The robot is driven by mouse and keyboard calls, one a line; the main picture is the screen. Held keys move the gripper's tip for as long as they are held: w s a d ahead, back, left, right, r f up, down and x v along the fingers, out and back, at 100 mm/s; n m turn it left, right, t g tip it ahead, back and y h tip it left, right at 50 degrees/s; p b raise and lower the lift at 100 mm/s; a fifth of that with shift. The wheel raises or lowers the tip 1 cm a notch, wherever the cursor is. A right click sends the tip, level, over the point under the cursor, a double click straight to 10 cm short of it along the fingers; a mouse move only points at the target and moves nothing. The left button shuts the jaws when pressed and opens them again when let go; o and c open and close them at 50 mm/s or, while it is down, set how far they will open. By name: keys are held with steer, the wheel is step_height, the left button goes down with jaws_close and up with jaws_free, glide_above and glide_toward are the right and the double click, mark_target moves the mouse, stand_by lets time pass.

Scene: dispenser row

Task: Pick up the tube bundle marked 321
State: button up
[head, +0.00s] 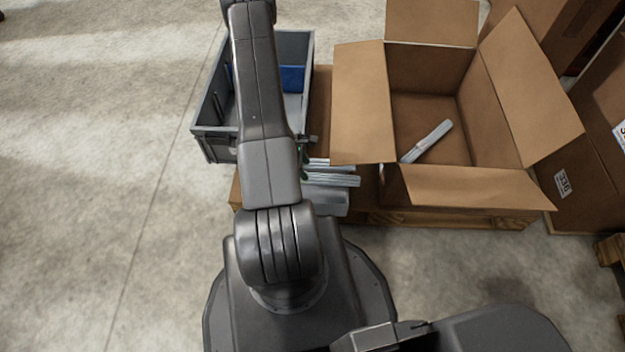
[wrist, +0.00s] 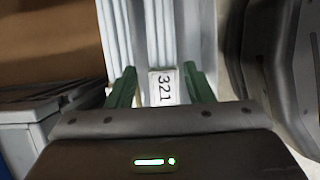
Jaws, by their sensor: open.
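The tube bundle marked 321 (wrist: 158,30) is a set of pale, long tubes with a white label (wrist: 163,87) reading 321 in the wrist view. My gripper (wrist: 159,70) has two green fingers, open, one on each side of the labelled tubes. The label lies between the fingers; whether they touch the tubes I cannot tell. In the head view, silver tubes (head: 333,180) show just right of my arm, partly hidden by it, and no label can be read there. My gripper is mostly hidden behind my arm in that view.
A grey crate (head: 210,147) with a blue item (head: 292,78) inside stands at the back left. The floor at left is clear.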

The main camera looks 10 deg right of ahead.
mark_target(311, 175)
steer(key=b+x, duration=0.1)
steer(key=x, duration=0.1)
steer(key=b+x, duration=0.1)
steer(key=x, duration=0.2)
steer(key=shift+s+d, duration=0.2)
steer(key=shift+s, duration=0.05)
steer(key=c, duration=0.8)
